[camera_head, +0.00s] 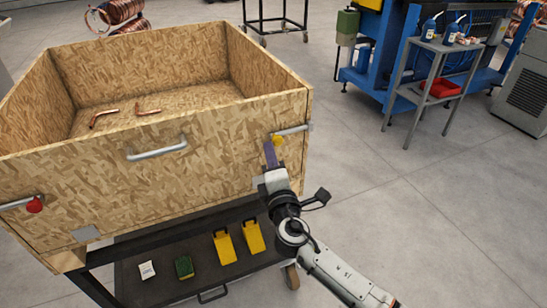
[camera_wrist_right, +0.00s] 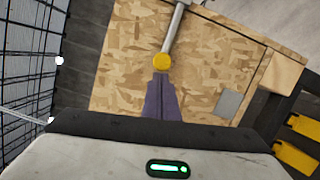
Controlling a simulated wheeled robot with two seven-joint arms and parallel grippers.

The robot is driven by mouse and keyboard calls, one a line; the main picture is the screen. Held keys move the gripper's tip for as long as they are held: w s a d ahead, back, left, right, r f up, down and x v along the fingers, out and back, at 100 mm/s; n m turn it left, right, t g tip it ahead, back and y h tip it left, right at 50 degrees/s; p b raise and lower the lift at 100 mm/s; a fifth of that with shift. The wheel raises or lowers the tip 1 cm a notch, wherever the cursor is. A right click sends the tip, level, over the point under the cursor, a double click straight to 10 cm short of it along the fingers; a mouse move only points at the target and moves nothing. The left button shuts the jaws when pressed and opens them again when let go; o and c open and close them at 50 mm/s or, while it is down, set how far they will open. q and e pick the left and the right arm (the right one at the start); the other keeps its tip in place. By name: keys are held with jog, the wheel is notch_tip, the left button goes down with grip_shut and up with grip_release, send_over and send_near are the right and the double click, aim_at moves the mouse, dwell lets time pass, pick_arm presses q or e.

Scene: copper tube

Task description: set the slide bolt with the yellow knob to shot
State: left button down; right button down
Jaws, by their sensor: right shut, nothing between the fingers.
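The slide bolt (camera_head: 293,130) with the yellow knob (camera_head: 278,140) is on the upper right of the wooden crate's front panel. Its bright rod runs from the knob toward the right corner. In the right wrist view the yellow knob (camera_wrist_right: 162,61) is just beyond my fingertips, with the rod (camera_wrist_right: 174,30) running up from it. My right gripper (camera_head: 269,146) is shut and empty, its purple fingers pointing at the knob; its fingers also show in the right wrist view (camera_wrist_right: 161,80). I cannot tell whether they touch the knob. My left gripper is out of view.
The crate (camera_head: 220,140) has a front handle (camera_head: 157,148) and a red-knobbed bolt (camera_head: 33,205) at the left. Copper pieces (camera_head: 148,111) lie inside. The black cart shelf (camera_head: 150,290) below holds yellow items (camera_head: 224,247). Floor to the right is clear up to a grey stand (camera_head: 440,50).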

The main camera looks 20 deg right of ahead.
jog(key=shift+w+d, duration=0.1)
jog(key=shift+d, duration=0.15)
jog(key=shift+a, duration=0.1)
jog(key=s+a+b, duration=0.1)
jog(key=s+a, duration=0.1)
jog(key=s, duration=0.3)
jog(key=s+a+f+b, duration=0.1)
jog(key=s+a, duration=0.2)
jog(key=s, duration=0.2)
jog(key=shift+s+a+b, duration=0.25)
jog(key=shift+b, duration=0.15)
jog(key=shift+f, duration=0.15)
